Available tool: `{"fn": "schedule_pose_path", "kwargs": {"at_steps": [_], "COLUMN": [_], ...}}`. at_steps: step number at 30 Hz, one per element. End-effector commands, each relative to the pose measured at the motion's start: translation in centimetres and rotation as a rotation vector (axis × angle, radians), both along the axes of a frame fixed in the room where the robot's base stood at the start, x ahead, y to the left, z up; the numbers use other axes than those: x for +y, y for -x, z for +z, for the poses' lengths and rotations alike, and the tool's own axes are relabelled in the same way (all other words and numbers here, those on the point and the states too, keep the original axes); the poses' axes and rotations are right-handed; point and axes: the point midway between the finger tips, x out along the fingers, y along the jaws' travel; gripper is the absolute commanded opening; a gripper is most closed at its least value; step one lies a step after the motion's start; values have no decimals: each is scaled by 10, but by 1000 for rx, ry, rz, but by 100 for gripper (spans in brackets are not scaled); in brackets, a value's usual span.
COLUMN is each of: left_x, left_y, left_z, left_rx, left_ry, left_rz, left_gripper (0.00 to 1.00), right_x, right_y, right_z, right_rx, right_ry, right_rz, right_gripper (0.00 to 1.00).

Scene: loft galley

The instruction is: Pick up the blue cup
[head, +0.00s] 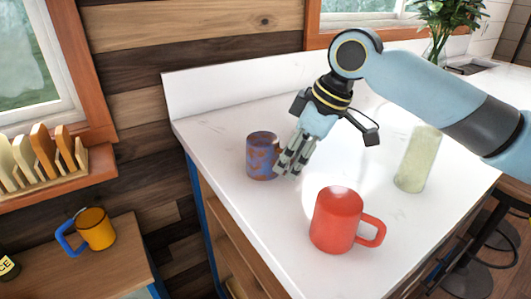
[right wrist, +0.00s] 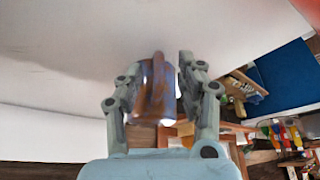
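The blue cup (head: 261,156), mottled with brown patches, stands upright near the left edge of the white counter (head: 215,140). My right gripper (head: 288,168) is low over the counter, its fingers pointing down close against the cup's right side in the head view. In the right wrist view the cup (right wrist: 155,95) shows between the two fingers of the right gripper (right wrist: 160,65). The fingers are spread, with a gap between the cup and the right-hand finger; the left-hand finger overlaps the cup's edge, and I cannot tell whether it touches. My left gripper is not in view.
A red mug (head: 338,220) stands in front of the gripper. A pale green cylinder (head: 417,160) stands to the right. An orange mug with a blue handle (head: 94,229) is on a lower wooden surface at left. The counter's left edge is close to the cup.

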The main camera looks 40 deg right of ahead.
Motion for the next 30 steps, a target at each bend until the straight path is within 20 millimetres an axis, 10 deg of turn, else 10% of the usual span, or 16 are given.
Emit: {"fn": "schedule_pose_path", "kwargs": {"at_steps": [5,14,30], "left_x": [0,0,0], "left_y": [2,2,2], "left_z": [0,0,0], "left_rx": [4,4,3], "left_ry": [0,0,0], "left_rz": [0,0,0], "left_gripper": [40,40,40], "right_x": [0,0,0], "right_y": [0,0,0], "right_z": [0,0,1], "right_rx": [0,0,-1], "right_ry": [0,0,-1], "right_rz": [0,0,0], "right_gripper": [38,0,0]}}
